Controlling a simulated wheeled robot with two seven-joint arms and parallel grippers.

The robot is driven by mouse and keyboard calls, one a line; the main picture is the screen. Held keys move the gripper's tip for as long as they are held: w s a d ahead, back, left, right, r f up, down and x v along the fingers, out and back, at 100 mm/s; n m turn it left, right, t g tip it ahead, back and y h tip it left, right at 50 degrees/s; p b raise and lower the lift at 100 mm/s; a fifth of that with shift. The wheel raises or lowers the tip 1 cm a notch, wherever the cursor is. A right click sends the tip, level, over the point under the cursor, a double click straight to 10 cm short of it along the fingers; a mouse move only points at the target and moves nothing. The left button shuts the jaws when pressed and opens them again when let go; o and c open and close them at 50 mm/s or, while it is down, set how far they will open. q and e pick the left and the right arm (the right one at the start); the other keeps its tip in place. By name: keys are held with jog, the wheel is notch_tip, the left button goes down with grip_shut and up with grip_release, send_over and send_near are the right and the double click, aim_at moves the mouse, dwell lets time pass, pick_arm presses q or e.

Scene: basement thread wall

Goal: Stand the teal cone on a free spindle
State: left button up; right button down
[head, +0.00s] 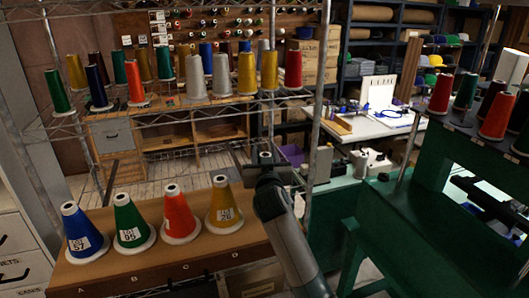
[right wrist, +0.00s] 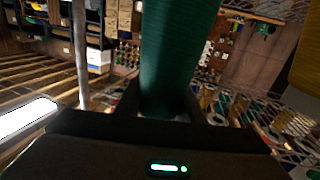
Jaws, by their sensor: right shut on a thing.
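My right gripper (head: 266,165) is at the middle of the head view, just right of the board with the lettered places. It also shows at the bottom of the right wrist view (right wrist: 168,108), where its fingers are shut on the teal cone (right wrist: 166,50). The cone fills the upper middle of that view. In the head view the cone is mostly hidden by the gripper and arm; a small pale ring shows at the gripper. No free spindle can be made out clearly. My left gripper is not in view.
The wooden board (head: 150,262) holds blue (head: 84,235), green (head: 131,222), red (head: 179,216) and yellow (head: 223,205) cones in a row. A wire rack (head: 180,110) with several cones stands behind. A green machine (head: 440,215) bearing cones is at the right. A metal post (head: 318,100) rises near my gripper.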

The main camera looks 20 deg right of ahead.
notch_tip(320, 180, down, 7)
jog(key=b, duration=0.5)
jog(key=shift+f, duration=0.35)
dwell(1.0)
jog(key=c, duration=1.1)
grip_release()
jog(key=shift+s, duration=0.1)
jog(key=shift+s+b, duration=0.1)
jog(key=shift+b, duration=0.2)
jog(key=b+v, duration=0.4)
jog(key=v, duration=1.3)
